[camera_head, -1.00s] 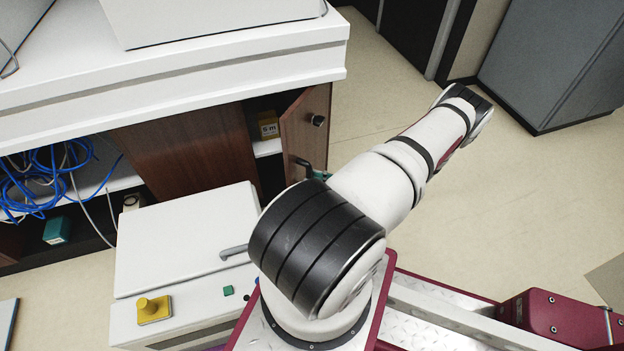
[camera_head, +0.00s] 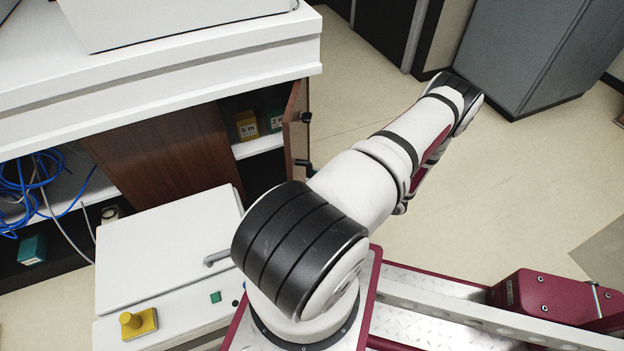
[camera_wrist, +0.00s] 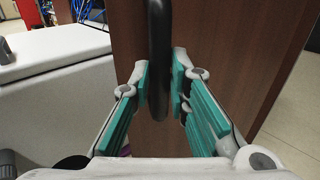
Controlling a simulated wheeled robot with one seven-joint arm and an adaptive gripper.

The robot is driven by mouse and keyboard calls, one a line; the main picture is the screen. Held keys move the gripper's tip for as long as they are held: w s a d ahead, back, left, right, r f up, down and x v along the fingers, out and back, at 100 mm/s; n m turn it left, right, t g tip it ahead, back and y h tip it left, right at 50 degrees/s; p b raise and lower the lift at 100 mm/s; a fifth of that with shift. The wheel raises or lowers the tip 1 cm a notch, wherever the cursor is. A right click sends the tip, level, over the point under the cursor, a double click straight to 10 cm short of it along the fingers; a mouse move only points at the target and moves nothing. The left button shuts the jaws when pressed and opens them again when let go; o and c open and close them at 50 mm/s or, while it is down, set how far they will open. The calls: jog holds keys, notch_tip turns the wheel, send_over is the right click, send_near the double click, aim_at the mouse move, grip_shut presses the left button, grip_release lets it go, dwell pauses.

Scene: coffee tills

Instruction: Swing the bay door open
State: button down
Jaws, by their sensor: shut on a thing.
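The brown wooden bay door (camera_head: 294,125) stands ajar at the right end of the counter cabinet, seen nearly edge-on, with the bay's inside showing to its left. In the wrist view the door (camera_wrist: 235,45) fills the middle and right, and the upright black handle (camera_wrist: 159,60) runs down between my fingers. My gripper (camera_wrist: 163,88) is shut on this handle, its teal pads on either side. In the head view my arm hides the gripper.
A yellow box (camera_head: 246,125) and a green box (camera_head: 275,121) sit on the bay's shelf. A white cabinet (camera_head: 165,245) with a grey handle stands left of my arm. Blue cables (camera_head: 35,190) hang in the left bay. The floor (camera_head: 510,170) right of the door is clear.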

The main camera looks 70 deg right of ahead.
jog(key=shift+s+d+b, duration=0.45)
jog(key=shift+s+d, duration=0.15)
jog(key=shift+s, duration=0.3)
jog(key=shift+s+d+b, duration=0.45)
jog(key=shift+s+d, duration=0.1)
jog(key=shift+s, duration=0.3)
jog(key=c, duration=1.5)
grip_release()
jog(key=shift+o, duration=0.3)
jog(key=shift+a, duration=0.1)
jog(key=s, duration=1.2)
jog(key=shift+a, duration=0.25)
jog(key=shift+s, duration=0.1)
